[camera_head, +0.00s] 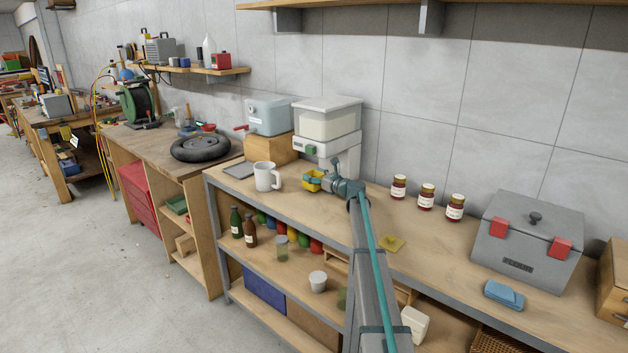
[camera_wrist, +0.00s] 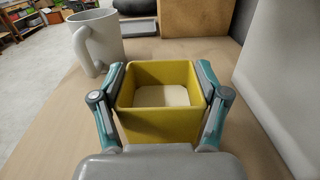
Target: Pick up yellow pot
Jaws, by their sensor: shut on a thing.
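The yellow pot (camera_wrist: 160,124) is a square, open-topped container with a pale inside bottom, upright between my gripper's fingers in the wrist view. My gripper (camera_wrist: 160,88) is shut on it, with one teal-and-grey finger against each side. In the head view the small yellow pot (camera_head: 313,179) is at the end of my gripper (camera_head: 319,182), partly hidden by it, over the wooden bench top. I cannot tell whether its bottom touches the bench.
A white mug (camera_head: 267,177) stands just left of the pot; it also shows in the wrist view (camera_wrist: 99,40).

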